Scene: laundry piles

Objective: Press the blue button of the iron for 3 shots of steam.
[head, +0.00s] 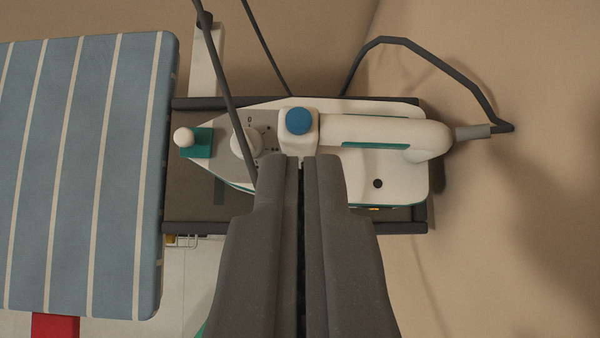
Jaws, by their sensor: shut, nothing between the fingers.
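The white and teal iron (400,165) lies on a dark rest, its nose pointing left and its handle running to the right. The round blue button (299,121) sits on top at the front end of the handle. My gripper (308,160) is shut and empty, reaching in from the bottom of the head view. Its tips appear just below the blue button in the picture and cover part of the iron's body. Whether the tips touch the iron cannot be told.
A dark iron rest (190,228) adjoins the striped blue ironing board (70,180) on the left. A white dial (246,143) and a teal piece with a white knob (184,138) are left of the button. A thin dark rod (222,75) crosses above the iron. The cord (470,70) loops at right.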

